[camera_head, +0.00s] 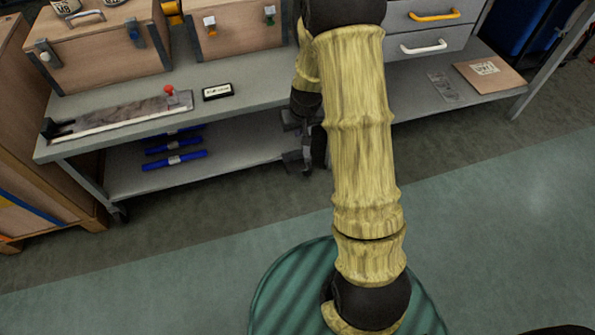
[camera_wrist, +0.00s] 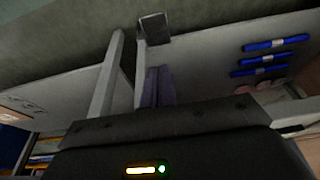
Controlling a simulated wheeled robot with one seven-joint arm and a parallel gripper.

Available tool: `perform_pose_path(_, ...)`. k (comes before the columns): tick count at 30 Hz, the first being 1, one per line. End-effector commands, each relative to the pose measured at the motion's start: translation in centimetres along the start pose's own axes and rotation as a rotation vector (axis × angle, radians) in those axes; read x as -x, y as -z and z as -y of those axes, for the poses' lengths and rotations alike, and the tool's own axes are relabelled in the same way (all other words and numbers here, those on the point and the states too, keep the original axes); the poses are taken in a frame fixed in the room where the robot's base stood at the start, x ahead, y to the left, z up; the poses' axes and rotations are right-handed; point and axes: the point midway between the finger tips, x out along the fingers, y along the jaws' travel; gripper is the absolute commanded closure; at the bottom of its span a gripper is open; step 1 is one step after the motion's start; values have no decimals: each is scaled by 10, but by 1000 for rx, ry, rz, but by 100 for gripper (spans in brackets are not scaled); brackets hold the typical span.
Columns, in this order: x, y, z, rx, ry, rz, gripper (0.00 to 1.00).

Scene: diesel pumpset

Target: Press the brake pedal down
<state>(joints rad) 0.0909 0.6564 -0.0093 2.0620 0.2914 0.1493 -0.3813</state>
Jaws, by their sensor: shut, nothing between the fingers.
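In the wrist view, a dark, squarish pad (camera_wrist: 153,27) on a thin pale stem is visible near the shelf edge; it looks like the brake pedal. My gripper (camera_wrist: 159,72) is shut and empty, its greyish-purple fingers pointing toward the pad with a visible gap in the picture. I cannot tell the depth between them. In the head view, my gripper (camera_head: 297,122) is partly hidden by my arm at the front of the bench. Dark parts just below it are hard to separate, so the pedal is not clear there.
A grey bench (camera_head: 250,88) carries wooden boxes (camera_head: 105,45), a metal plate with a red knob (camera_head: 120,115) and a small black label block (camera_head: 217,91). Blue rods (camera_head: 175,160) lie on the lower shelf. A drawer unit (camera_head: 425,40) stands right.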

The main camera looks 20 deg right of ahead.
Motion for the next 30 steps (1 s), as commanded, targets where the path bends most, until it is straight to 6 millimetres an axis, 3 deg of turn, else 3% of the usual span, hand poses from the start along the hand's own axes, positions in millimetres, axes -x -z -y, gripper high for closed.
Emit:
perform_pose_path(1,-24,-4,-2,-1,-1,1,100)
perform_pose_path(6,-69,-7,-7,-1,-5,-2,100)
perform_pose_path(12,-103,-9,-11,-2,-9,-6,100)
perform_pose_path(26,-107,-8,-12,0,-10,-6,100)
perform_pose_path(30,-116,-9,-12,0,-10,-5,100)
